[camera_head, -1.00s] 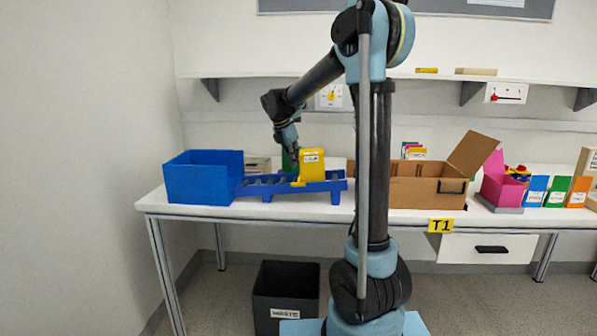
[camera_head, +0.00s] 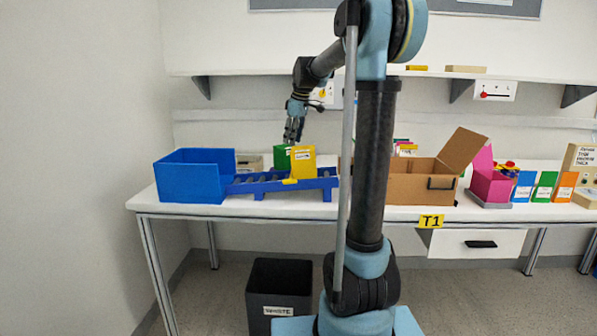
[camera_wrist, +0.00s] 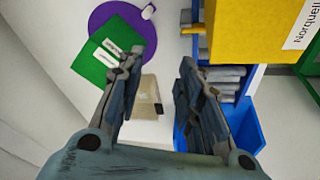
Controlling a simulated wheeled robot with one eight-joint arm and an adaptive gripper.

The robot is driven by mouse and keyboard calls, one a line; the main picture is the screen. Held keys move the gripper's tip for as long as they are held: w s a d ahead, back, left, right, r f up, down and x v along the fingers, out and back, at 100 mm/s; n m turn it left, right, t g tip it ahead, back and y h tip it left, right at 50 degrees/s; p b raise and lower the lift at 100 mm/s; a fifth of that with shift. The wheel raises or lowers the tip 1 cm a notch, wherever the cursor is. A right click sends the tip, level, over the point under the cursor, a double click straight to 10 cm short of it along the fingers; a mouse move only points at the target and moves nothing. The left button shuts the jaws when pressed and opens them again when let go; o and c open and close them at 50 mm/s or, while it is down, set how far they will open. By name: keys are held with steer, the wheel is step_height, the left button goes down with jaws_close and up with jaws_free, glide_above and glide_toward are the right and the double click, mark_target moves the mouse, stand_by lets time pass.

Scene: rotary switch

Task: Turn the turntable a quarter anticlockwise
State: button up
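The turntable is a purple disc (camera_wrist: 103,15) at the upper left of the wrist view, with a small white peg (camera_wrist: 148,11) near its edge. A green box (camera_wrist: 95,63) with white labels lies over part of the disc in that view. The green box also shows in the head view (camera_head: 282,158), partly behind a yellow box (camera_head: 303,163). The disc itself cannot be made out in the head view. My gripper (camera_wrist: 162,65) is open and empty, its fingers apart. In the head view my gripper (camera_head: 293,130) hangs just above the green and yellow boxes.
The yellow box (camera_wrist: 262,30) is close at the right of the wrist view, by the blue roller rack (camera_head: 318,184). A blue bin (camera_head: 190,182) stands left and an open cardboard box (camera_head: 410,183) right. A beige box (camera_wrist: 148,98) lies behind the rack.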

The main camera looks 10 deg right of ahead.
steer(key=s+d+r+m+t+y, duration=0.1)
steer(key=d+m, duration=0.3)
steer(key=d, duration=0.3)
steer(key=x, duration=1.7)
jaws_close()
